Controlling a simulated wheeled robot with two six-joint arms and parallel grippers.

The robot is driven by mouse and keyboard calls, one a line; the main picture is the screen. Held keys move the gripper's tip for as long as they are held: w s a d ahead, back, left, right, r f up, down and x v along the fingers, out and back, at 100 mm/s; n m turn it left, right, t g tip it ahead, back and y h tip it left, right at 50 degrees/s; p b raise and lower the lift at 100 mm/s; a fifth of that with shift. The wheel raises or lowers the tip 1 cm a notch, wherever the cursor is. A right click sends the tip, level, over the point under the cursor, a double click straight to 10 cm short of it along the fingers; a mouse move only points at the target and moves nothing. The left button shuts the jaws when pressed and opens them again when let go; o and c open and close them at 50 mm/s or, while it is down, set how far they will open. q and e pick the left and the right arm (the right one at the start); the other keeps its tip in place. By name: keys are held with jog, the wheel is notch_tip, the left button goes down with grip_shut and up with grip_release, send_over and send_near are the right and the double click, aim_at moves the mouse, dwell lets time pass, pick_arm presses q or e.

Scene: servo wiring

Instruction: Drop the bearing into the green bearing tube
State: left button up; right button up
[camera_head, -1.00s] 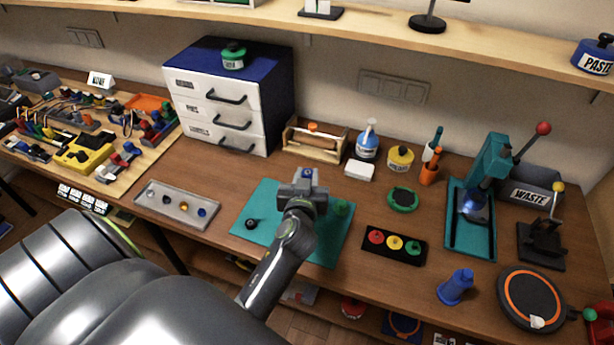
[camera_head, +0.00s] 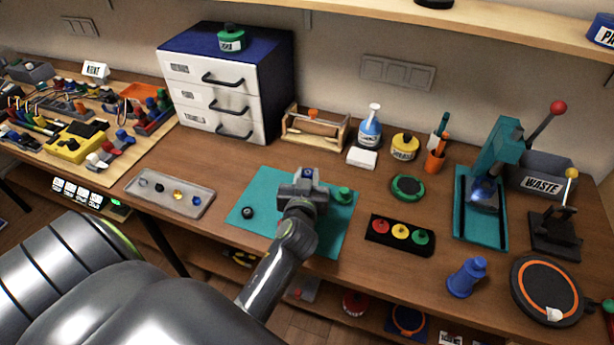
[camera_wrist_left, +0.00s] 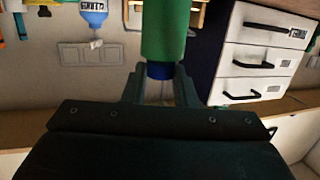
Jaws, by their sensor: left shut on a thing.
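My left gripper (camera_head: 304,177) is over the middle of the teal mat (camera_head: 264,188). In the left wrist view its fingers (camera_wrist_left: 160,82) close on a small blue piece (camera_wrist_left: 160,71), which may be the bearing. A wider green cylinder (camera_wrist_left: 166,30), which looks like the bearing tube, lines up with the blue piece just beyond the fingertips. I cannot tell whether the blue piece is inside it or only against its end. In the head view, blue (camera_head: 308,173) shows at the fingers, and my gripper hides the green cylinder. My right gripper is not in view.
A black round part (camera_head: 248,212) and a green knobbed part (camera_head: 343,195) lie on the mat. A grey tray (camera_head: 150,199) with several small parts is left. A three-colour button block (camera_head: 400,246) and teal press (camera_head: 480,215) are right. Drawers (camera_head: 215,100) stand behind.

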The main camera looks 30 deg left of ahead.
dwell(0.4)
pick_arm(q)
jog(key=shift+f+b, duration=0.15)
jog(key=shift+b, duration=0.3)
dwell(0.6)
jog(key=o, duration=1.5)
